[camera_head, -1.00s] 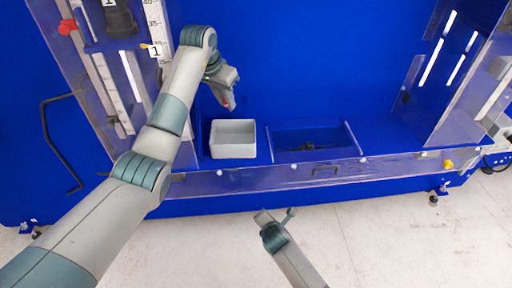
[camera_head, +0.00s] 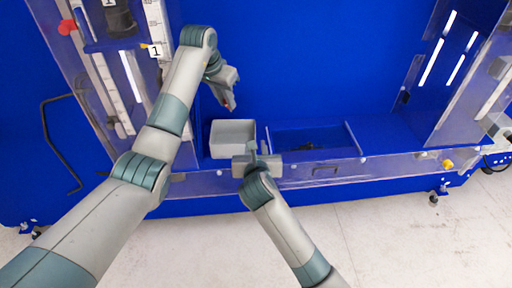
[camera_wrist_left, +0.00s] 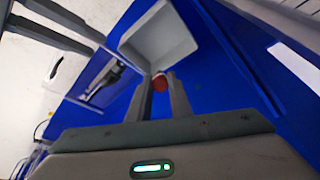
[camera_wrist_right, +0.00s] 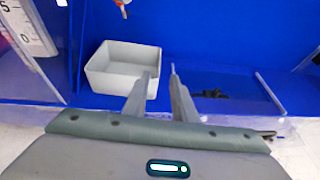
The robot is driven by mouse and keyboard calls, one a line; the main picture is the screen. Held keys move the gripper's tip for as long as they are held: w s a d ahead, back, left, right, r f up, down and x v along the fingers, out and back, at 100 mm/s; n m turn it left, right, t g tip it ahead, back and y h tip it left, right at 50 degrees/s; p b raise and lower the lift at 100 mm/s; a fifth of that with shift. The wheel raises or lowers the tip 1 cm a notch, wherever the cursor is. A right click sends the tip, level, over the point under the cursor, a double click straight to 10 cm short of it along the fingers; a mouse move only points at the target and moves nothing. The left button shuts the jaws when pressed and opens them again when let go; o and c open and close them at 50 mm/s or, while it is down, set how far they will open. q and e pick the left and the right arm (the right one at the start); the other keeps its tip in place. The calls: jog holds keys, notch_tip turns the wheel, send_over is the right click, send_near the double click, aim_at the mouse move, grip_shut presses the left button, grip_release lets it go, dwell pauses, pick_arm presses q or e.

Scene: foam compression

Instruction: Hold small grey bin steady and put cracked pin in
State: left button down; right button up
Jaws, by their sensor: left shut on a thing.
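The small grey bin (camera_head: 232,133) stands upright and looks empty on the blue surface; it also shows in the left wrist view (camera_wrist_left: 150,30) and right wrist view (camera_wrist_right: 110,67). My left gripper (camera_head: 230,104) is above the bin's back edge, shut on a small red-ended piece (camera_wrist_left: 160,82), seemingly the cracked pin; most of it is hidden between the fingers. My right gripper (camera_wrist_right: 160,72) is open, its fingertips apart near the bin's right wall. In the head view it (camera_head: 258,150) is at the bin's front right corner; contact cannot be told.
A blue compartment (camera_head: 345,152) right of the bin holds dark parts (camera_head: 312,145). A low clear front rail (camera_head: 390,168) runs along the edge. Clear panels (camera_head: 455,80) stand at the sides. The blue surface behind the bin is free.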

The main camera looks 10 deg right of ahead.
jog(key=shift+w+f, duration=0.1)
jog(key=shift+w, duration=0.05)
jog(key=x, duration=1.1)
jog(key=shift+w+f, duration=0.1)
jog(key=shift+w, duration=0.2)
grip_shut()
